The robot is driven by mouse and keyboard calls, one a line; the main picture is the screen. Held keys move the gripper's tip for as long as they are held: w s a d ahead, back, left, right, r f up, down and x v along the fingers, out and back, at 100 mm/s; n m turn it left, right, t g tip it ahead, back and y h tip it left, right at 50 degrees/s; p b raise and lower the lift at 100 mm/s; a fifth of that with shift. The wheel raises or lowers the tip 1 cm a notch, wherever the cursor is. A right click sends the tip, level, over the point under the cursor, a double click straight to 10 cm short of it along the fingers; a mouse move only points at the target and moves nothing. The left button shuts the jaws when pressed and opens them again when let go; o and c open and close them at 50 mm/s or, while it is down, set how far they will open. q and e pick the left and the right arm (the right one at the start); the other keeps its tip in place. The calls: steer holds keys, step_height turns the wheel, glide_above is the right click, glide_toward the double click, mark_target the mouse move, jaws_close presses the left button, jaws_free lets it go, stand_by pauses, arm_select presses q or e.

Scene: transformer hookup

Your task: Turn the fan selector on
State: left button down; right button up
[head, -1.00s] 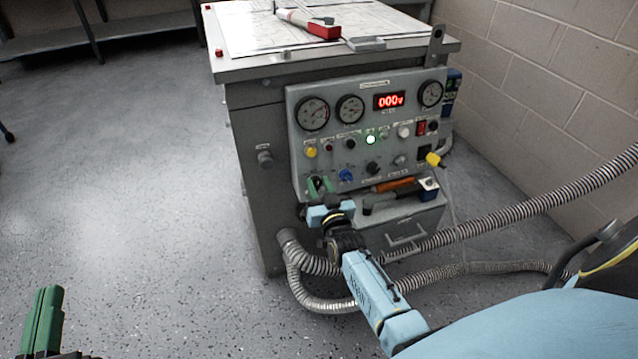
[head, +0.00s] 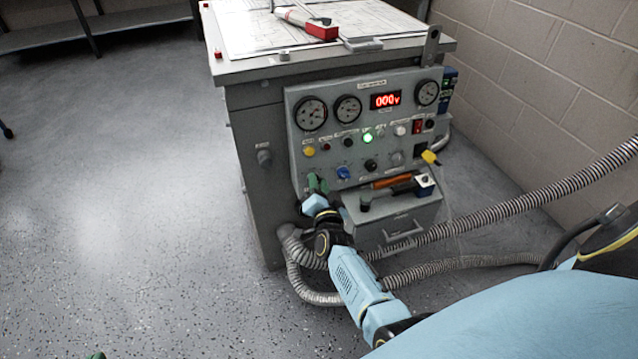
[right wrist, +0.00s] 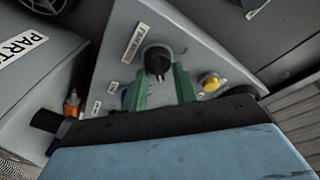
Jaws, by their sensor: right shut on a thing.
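The fan selector is a black round knob (right wrist: 158,60) on the grey control panel (head: 440,85); a partly readable label sits beside it in the right wrist view. My right gripper (head: 317,183) is at the panel's lower left corner in the head view and covers the knob there. In the right wrist view its green fingers (right wrist: 162,80) stand on either side of the knob and are shut on it. Of my left gripper, only a green tip (head: 95,356) shows at the bottom edge of the head view.
A drawer box (head: 425,213) with an orange-handled tool (head: 393,182) on it is just right of my right gripper. A yellow knob (right wrist: 211,82) is close to the fingers. Ribbed hoses (head: 480,218) run low to the right. The floor at left is clear.

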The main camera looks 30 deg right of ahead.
arm_select(q)
steer(key=shift+s+f, duration=0.1)
steer(key=shift+f, duration=0.1)
stand_by(0.3)
arm_select(e)
steer(key=o, duration=1)
steer(key=shift+c, duration=0.2)
arm_select(q)
steer(key=s+a+f+g+y+p, duration=0.2)
steer(key=s+a+f+g+p, duration=0.3)
steer(key=s+f+g, duration=0.3)
steer(key=shift+s+a+f+n+y, duration=0.35)
steer(key=shift+s+f, duration=0.3)
steer(key=shift+f, duration=0.75)
arm_select(e)
steer(key=v, duration=1.3)
steer(key=shift+s+a, duration=0.15)
steer(key=shift+s, duration=0.05)
